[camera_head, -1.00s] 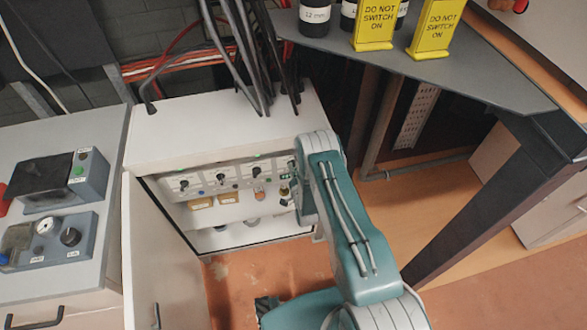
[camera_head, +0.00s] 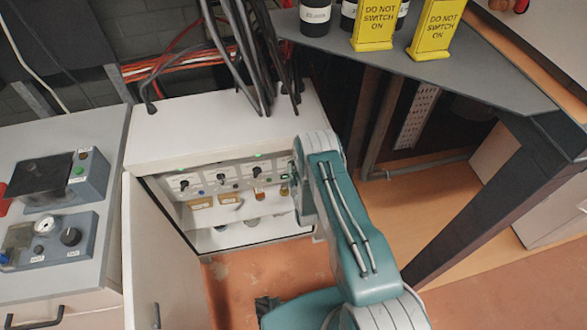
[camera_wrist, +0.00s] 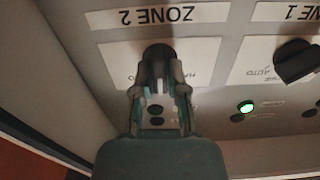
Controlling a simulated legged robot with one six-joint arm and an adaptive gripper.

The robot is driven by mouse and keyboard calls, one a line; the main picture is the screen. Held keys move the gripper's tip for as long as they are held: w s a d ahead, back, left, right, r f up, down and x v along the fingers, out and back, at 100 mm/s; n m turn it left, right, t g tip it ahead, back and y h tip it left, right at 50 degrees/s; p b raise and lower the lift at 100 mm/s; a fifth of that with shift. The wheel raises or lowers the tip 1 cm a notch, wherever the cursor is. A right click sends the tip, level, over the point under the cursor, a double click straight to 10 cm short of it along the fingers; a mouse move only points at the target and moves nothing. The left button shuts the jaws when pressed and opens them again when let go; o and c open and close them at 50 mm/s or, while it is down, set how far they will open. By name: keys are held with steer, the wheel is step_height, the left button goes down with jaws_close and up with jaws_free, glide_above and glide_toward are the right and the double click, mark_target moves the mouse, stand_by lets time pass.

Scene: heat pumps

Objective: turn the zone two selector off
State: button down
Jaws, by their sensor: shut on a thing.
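The zone two selector (camera_wrist: 158,50) is a dark knob on a white plate under the inverted label "ZONE 2" in the wrist view. My gripper (camera_wrist: 158,68) is shut on it, with one finger on each side. The fingers cover much of the knob and part of its markings, so its exact setting cannot be read. In the head view my arm hides this selector and my gripper.
The zone one selector (camera_wrist: 297,62) is a black knob to the right in the wrist view, with a lit green lamp (camera_wrist: 246,106) near it. The open cabinet door (camera_head: 152,250) stands left of the panel. A grey table (camera_head: 440,75) is at the right.

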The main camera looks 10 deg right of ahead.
stand_by(0.4)
steer(key=c, duration=0.7)
jaws_free()
steer(key=shift+o, duration=0.2)
steer(key=s, duration=1.2)
steer(key=shift+a+f, duration=0.1)
